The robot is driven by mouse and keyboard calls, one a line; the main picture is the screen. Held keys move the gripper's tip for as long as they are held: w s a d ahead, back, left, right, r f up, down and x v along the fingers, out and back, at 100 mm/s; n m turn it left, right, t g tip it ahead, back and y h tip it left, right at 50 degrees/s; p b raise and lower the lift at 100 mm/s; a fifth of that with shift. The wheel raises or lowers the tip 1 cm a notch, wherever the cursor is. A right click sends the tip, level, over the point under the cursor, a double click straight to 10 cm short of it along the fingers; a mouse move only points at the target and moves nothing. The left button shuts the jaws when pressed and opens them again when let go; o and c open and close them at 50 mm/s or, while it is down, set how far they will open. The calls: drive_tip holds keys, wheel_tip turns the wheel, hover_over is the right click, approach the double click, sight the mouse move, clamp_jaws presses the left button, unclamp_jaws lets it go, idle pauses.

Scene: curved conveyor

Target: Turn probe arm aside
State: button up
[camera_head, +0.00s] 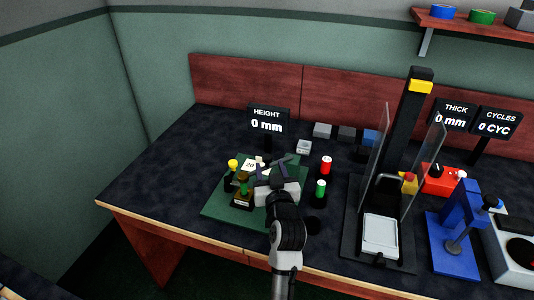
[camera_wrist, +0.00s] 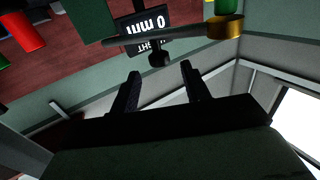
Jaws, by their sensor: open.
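The probe arm (camera_wrist: 165,37) shows in the wrist view as a slim dark bar ending in a brass-coloured ring (camera_wrist: 224,27). A black rounded knob (camera_wrist: 158,59) lies below the bar, just beyond my fingertips. My gripper (camera_wrist: 160,70) is open, with its two dark fingers apart and nothing visibly held. In the head view my gripper (camera_head: 268,167) is over the green base plate (camera_head: 218,213), near a dark bar (camera_head: 286,159) that looks like the probe arm. My gripper and wrist hide part of the fixture. I cannot tell whether the fingers touch it.
The height display (camera_head: 267,121) reads 0 mm behind the fixture. A yellow knob (camera_head: 232,163) and brass-green post (camera_head: 243,181) stand left of my gripper. A red cylinder (camera_head: 326,164) and green cylinder (camera_head: 320,187) stand close on the right. The left tabletop (camera_head: 165,178) is clear.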

sight(268, 161)
drive_tip(key=shift+w+a+p, duration=0.25)
drive_tip(key=shift+w, duration=1.1)
drive_tip(key=shift+w+a+p, duration=0.2)
drive_tip(key=shift+w+p, duration=0.05)
drive_tip(key=shift+w, duration=1.1)
clamp_jaws()
